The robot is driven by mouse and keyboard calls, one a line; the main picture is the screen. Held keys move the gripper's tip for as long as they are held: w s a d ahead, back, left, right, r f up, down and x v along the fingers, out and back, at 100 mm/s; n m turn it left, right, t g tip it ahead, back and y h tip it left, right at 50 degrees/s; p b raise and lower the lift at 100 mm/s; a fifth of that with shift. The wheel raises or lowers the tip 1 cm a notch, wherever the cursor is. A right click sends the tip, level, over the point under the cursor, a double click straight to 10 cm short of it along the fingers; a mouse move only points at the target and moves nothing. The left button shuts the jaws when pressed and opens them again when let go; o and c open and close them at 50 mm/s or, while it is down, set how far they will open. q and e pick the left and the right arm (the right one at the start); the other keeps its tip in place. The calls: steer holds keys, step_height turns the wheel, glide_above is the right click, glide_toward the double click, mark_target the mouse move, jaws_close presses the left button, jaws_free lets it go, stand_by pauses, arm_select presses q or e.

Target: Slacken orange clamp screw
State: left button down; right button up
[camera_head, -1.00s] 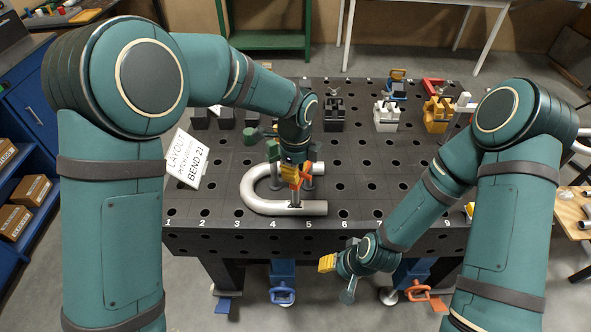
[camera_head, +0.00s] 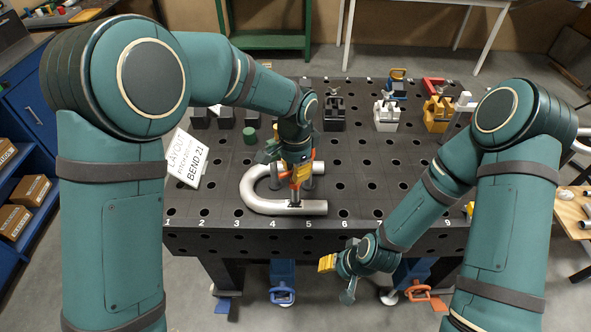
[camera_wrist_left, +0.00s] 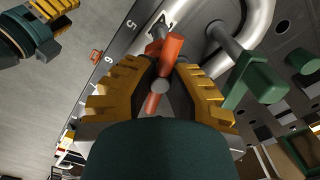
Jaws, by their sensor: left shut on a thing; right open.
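The orange clamp screw's bar handle (camera_head: 303,171) stands over the bent silver pipe (camera_head: 262,206) near the table's front edge. In the left wrist view the orange handle (camera_wrist_left: 173,47) lies between the yellow fingers of my left gripper (camera_wrist_left: 160,75), which is shut on it. In the head view my left gripper (camera_head: 298,183) points down at the clamp, and the wrist hides part of it. A green T-handle (camera_wrist_left: 262,82) stands beside my left gripper in the wrist view. My right gripper (camera_head: 327,263) is open and empty in front of the table.
The black table (camera_head: 390,210) has a grid of holes. A layout sign (camera_head: 188,158) stands at its left. Black, white and yellow clamps (camera_head: 437,115) stand along the back. Blue (camera_head: 282,296) and orange (camera_head: 418,291) clamps hang below the front edge. The table's right front is mostly clear.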

arm_select(q)
steer(key=n, duration=0.5)
steer(key=shift+n, duration=0.3)
steer(key=n, duration=0.4)
steer(key=n+p, duration=0.1)
steer(key=n, duration=0.4)
steer(key=shift+s, duration=0.1)
steer(key=n+p, duration=0.1)
steer(key=n, duration=0.3)
steer(key=shift+n, duration=0.4)
steer(key=shift+f, duration=0.1)
steer(key=c, duration=0.9)
jaws_free()
steer(key=shift+o, duration=0.2)
